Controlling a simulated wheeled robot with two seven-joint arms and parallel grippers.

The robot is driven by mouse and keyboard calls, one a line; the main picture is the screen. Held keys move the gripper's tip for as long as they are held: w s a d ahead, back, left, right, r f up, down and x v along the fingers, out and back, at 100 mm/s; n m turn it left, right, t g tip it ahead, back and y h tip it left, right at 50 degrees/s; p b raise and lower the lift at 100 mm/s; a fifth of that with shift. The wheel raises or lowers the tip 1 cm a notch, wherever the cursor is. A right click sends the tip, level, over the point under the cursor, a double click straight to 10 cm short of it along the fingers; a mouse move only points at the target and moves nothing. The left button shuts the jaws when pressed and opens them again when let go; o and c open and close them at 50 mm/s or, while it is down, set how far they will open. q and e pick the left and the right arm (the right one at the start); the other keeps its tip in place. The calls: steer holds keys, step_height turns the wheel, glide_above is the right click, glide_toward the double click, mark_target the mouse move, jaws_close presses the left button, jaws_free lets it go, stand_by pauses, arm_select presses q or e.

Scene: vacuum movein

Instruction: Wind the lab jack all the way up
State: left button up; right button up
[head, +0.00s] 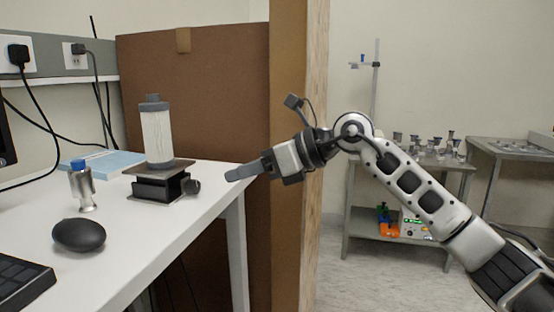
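The lab jack (158,188) stands on the white desk, with a dark base and a flat brown-grey top plate. Its plate sits low, close above the body. A dark round knob (193,187) sticks out on its right side. A white cylinder with grey end caps (157,135) stands upright on the plate. My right gripper (234,175) points left toward the knob, just off the desk's right edge, with a gap between fingertips and knob. Its fingers overlap in this side-on view, so their opening is hidden. My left gripper is out of view.
On the white desk (135,258) are a black mouse (79,235), a metal bottle with a blue cap (82,185), a keyboard (22,282) and a light blue book (103,162). A brown partition (195,95) stands behind. Steel tables (455,164) stand at the back right.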

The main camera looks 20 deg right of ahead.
steer(key=v, duration=0.6)
steer(key=shift+s+d, duration=0.2)
steer(key=shift+d, duration=0.05)
steer(key=shift+r, duration=0.1)
